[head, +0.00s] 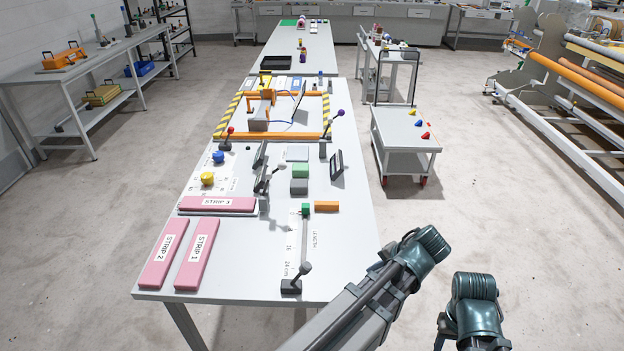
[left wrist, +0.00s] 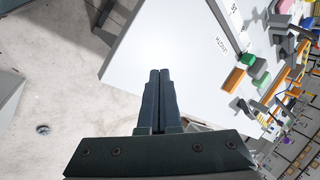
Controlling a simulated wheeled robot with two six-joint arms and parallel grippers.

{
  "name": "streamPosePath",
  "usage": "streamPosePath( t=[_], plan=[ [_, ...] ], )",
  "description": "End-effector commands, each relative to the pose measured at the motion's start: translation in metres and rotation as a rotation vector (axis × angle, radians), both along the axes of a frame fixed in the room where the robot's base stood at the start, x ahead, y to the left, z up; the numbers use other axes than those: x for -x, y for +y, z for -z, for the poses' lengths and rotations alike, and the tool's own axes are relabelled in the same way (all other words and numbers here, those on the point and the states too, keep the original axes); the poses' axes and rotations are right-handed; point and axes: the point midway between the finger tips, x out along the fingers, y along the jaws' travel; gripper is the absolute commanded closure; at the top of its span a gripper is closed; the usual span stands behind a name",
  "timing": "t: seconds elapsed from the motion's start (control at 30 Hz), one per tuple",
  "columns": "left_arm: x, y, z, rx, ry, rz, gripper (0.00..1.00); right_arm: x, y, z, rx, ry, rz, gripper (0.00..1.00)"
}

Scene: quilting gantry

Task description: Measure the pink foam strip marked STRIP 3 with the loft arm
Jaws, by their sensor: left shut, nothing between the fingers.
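The pink foam strip STRIP 3 (head: 217,203) lies flat at the left of the table in the head view, its label facing up. A dark post stands by its right end. A dark jointed arm on a stand (head: 262,172) is just beyond that end; I cannot tell if it is the loft arm. My right gripper is not in view.
STRIP 2 (head: 163,254) and STRIP 1 (head: 197,254) lie at the near left corner. An orange block (head: 326,206) and a grey block (head: 299,187) are mid-table. A tilted dark display (head: 336,166) stands to the right.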

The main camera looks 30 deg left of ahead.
Motion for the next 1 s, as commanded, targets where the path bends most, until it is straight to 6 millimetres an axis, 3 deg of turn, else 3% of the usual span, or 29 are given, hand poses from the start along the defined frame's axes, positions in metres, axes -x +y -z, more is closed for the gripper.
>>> streamPosePath(
  t=[0.03, 0.37, 0.5, 0.63, 0.8, 1.0],
  plan=[
    [-0.011, 0.01, 0.008, -0.038, -0.013, -0.005, 1.0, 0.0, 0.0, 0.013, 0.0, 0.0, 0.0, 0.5],
    [-0.077, 0.102, 0.008, -0.394, -0.116, -0.032, 1.0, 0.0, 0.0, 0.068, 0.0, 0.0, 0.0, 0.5],
    [-0.115, 0.159, -0.001, -0.647, -0.157, -0.039, 1.0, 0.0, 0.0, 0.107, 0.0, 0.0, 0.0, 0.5],
    [-0.143, 0.202, -0.021, -0.886, -0.171, -0.033, 1.0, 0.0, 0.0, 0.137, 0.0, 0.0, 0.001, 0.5],
    [-0.161, 0.23, -0.044, -1.085, -0.167, -0.019, 1.0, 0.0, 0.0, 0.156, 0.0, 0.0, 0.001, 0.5],
    [-0.166, 0.237, -0.057, -1.156, -0.162, -0.011, 1.0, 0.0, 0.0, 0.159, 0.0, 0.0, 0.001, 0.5]
  ],
)
